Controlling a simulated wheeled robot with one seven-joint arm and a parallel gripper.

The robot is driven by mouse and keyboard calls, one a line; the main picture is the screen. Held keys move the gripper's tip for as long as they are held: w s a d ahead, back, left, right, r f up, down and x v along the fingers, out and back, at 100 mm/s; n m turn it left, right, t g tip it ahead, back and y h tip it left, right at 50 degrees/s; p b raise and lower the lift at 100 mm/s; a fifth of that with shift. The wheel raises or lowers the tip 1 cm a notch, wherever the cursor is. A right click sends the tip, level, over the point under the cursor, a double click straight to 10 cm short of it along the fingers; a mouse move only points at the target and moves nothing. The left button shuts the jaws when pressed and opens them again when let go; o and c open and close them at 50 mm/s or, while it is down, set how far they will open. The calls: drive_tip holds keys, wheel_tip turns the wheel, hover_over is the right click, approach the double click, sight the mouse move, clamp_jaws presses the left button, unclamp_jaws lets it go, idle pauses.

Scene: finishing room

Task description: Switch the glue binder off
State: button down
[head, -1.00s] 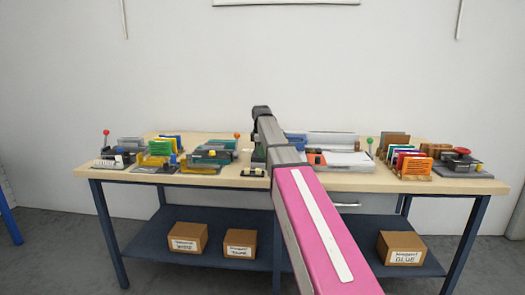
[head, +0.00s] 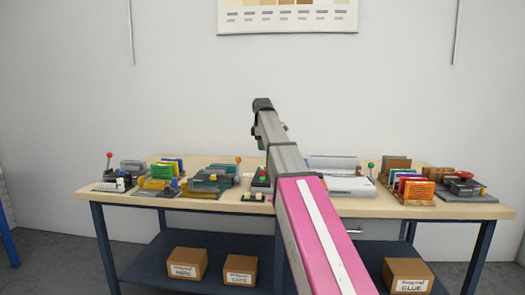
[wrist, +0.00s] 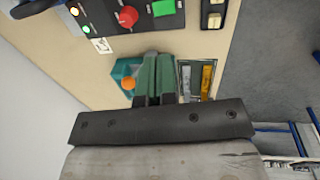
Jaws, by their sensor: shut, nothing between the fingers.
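I take a black control panel (head: 262,178) on the bench as the glue binder's, though no label on it is readable. The wrist view shows this panel (wrist: 110,28) at the top, with a red knob (wrist: 127,16), a green button (wrist: 164,7) and small amber and green lights, both lit. A small box with two pale rockers (wrist: 213,18) lies to its right; it also shows at the bench's front edge (head: 254,197). My gripper (wrist: 156,99) is shut and empty, apart from the panel, over the teal machine side. In the head view my arm hides the gripper.
A teal machine (wrist: 128,68) with an orange ball lever stands beside the panel. Other machines and card racks (head: 413,188) crowd the wooden bench (head: 350,208).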

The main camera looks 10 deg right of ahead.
sight(263, 178)
drive_tip(key=shift+w+d+r, duration=0.1)
drive_tip(key=shift+w, duration=0.25)
idle(0.4)
drive_tip(key=f, duration=0.4)
drive_tip(key=w+f, duration=0.1)
drive_tip(key=f, duration=0.9)
drive_tip(key=shift+w+d, duration=0.2)
drive_tip(key=shift+w, duration=0.1)
